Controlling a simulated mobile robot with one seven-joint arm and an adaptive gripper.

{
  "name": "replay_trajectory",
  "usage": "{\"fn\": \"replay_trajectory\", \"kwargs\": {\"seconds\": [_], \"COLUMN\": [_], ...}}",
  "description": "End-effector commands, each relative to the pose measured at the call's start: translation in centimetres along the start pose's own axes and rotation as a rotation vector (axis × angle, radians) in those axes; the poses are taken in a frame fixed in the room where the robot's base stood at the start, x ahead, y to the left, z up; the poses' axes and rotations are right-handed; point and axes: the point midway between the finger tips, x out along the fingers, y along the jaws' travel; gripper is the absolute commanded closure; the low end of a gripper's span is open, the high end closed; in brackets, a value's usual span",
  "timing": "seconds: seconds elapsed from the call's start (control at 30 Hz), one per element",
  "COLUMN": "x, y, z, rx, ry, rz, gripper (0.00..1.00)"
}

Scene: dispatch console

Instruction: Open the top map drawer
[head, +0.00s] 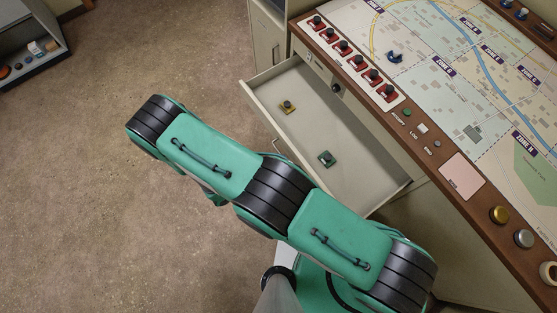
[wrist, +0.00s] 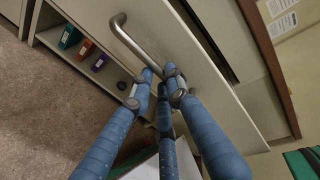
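The top map drawer (head: 349,127) stands pulled well out from under the console in the head view, its pale interior in sight. In the wrist view its cream front (wrist: 185,50) fills the middle, with a bent metal bar handle (wrist: 125,38) on it. My gripper (wrist: 159,74) has its blue fingers drawn close together at the handle's lower part, with the bar between the tips. The fingers hide that end of the bar. In the head view my arm hides my gripper.
The console top (head: 450,175) with map, switches and buttons overhangs at right. An open shelf (wrist: 75,62) with small coloured items is at left in the wrist view. The brown floor (head: 90,200) is clear at left.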

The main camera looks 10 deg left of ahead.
Motion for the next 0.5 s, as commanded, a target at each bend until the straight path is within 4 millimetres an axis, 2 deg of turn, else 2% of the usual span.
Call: {"fn": "replay_trajectory", "kwargs": {"seconds": [0.23, 0.5], "x": [-0.5, -3.7], "y": [0.2, 0.8], "z": [0.1, 0.2], "rx": [0.000, 0.002], "ry": [-0.002, -0.004], "rz": [0.001, 0.001], "gripper": [1.00, 1.00]}}
